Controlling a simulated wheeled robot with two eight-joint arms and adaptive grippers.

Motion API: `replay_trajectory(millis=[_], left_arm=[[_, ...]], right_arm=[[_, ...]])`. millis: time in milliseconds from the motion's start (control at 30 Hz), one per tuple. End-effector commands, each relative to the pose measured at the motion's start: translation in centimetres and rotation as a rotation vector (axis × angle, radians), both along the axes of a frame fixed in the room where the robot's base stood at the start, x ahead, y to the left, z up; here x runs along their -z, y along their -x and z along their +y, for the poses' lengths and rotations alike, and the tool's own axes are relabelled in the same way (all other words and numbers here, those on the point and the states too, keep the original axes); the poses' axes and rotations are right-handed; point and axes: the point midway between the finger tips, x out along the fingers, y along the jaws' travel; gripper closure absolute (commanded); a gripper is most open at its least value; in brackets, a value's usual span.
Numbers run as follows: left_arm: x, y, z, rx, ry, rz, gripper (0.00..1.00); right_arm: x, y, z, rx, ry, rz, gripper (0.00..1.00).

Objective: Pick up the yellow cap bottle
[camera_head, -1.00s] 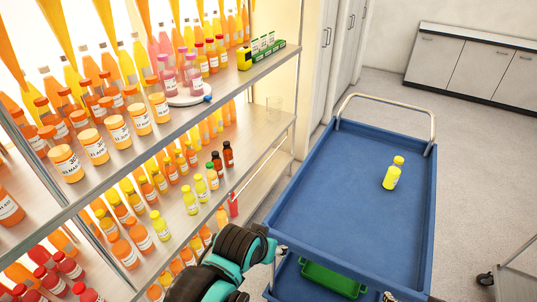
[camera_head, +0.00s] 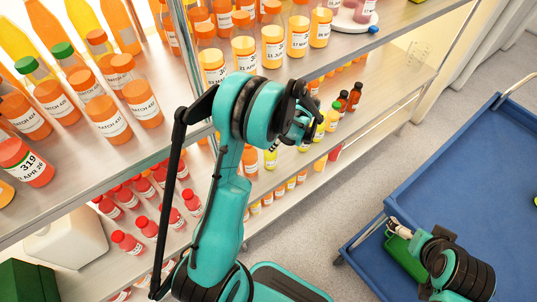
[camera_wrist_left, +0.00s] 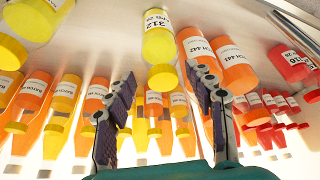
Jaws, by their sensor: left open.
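My left gripper (camera_head: 303,125) reaches to the lower shelf in the head view, among small bottles. In the left wrist view the left gripper (camera_wrist_left: 160,72) is open, its two dark-padded fingers apart. A yellow cap bottle (camera_wrist_left: 159,40) with a white label reading 312 shows beyond and between the fingertips; no contact is visible. Another yellow cap bottle (camera_wrist_left: 35,15) is at the top left of that view. In the head view, yellow bottles (camera_head: 333,116) stand beside the gripper, partly hidden by it. My right gripper (camera_head: 395,229) is over the cart, its jaw state unclear.
Orange cap bottles (camera_wrist_left: 232,65) stand close beside the right finger. Red cap bottles (camera_head: 127,242) stand lower left.

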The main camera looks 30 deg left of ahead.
Motion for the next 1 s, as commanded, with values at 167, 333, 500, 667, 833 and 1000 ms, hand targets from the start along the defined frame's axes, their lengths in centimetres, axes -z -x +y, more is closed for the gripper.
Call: replay_trajectory(millis=[167, 333, 500, 667, 833, 1000], left_arm=[[2.2, 0.0, 0.8, -0.026, -0.006, 0.001, 0.46], [3.7, 0.1, 1.2, -0.023, -0.005, -0.001, 0.46], [6.2, 0.3, 1.7, -0.022, -0.005, 0.000, 0.46], [7.9, 0.3, 2.4, -0.022, -0.005, 0.000, 0.46], [7.9, 0.3, 2.5, -0.021, -0.005, -0.001, 0.46], [7.8, 0.3, 2.5, -0.021, -0.005, -0.001, 0.78]], right_arm=[[0.8, 0.0, 0.0, 0.000, 0.000, 0.000, 0.00], [1.4, 0.0, 0.0, 0.000, 0.000, 0.000, 0.00], [3.0, 0.0, 0.0, 0.000, 0.000, 0.000, 0.00], [3.7, 0.0, 0.0, 0.000, 0.000, 0.000, 0.00], [3.5, 0.0, 0.0, 0.000, 0.000, 0.000, 0.00], [3.5, 0.0, 0.0, 0.000, 0.000, 0.000, 0.00]])
